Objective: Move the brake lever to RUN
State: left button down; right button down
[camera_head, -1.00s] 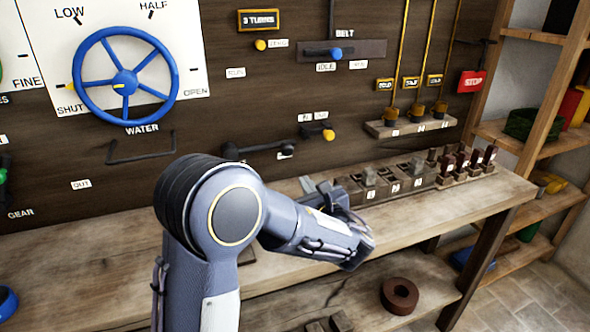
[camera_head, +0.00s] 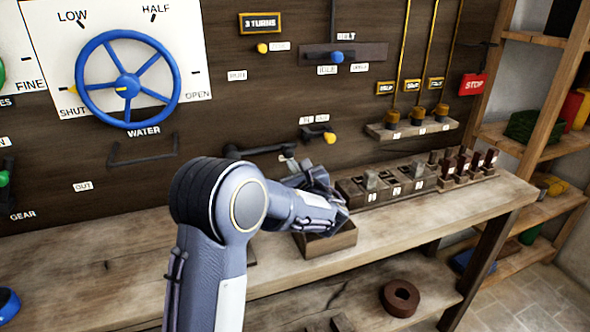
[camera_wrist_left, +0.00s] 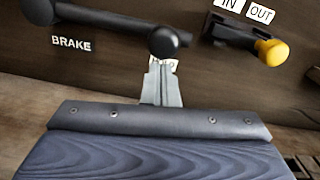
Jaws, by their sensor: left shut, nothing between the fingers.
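The black brake lever (camera_head: 258,150) sits low on the dark wall panel, running roughly level, with a round knob at its right end. In the left wrist view the lever (camera_wrist_left: 110,20) passes above the BRAKE label (camera_wrist_left: 72,44), and its knob (camera_wrist_left: 168,42) is near the middle. My left gripper (camera_wrist_left: 162,70) is shut and empty, its tips just below the knob; I cannot tell whether they touch it. The tips partly cover a small white label behind them. In the head view the left gripper (camera_head: 292,164) is at the lever's right end.
A yellow-knobbed lever (camera_head: 329,137) with IN and OUT labels is just right of the brake knob. A row of slotted blocks (camera_head: 385,186) stands on the bench to the right. A small wooden box (camera_head: 325,241) lies below my forearm. A blue water wheel (camera_head: 127,84) is at upper left.

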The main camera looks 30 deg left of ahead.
pick_arm(q)
jog(key=shift+r, duration=0.15)
jog(key=shift+r+n, duration=0.3)
jog(key=shift+r, duration=0.05)
jog(key=shift+r+b, duration=0.1)
jog(key=shift+b, duration=0.2)
jog(key=shift+w+d+r+n+b, duration=0.1)
jog(key=shift+r+n+b, duration=0.4)
jog(key=shift+r+n, duration=0.45)
notch_tip(320, 180, up, 12)
jog(key=f+n+b, duration=0.1)
jog(key=n+b, duration=0.6)
jog(key=n, duration=0.3)
send_over(292, 153)
jog(key=s+a, duration=0.2)
jog(key=s, duration=0.4)
jog(key=shift+s+a+r+n+b, duration=0.3)
jog(key=shift+a+r+n+b, duration=0.1)
jog(key=shift+r+n, duration=0.15)
jog(key=shift+s+a+r+n+b, duration=0.3)
jog(key=shift+a+r+n+b, duration=0.1)
jog(key=shift+r+n, duration=0.1)
jog(key=shift+r, duration=0.1)
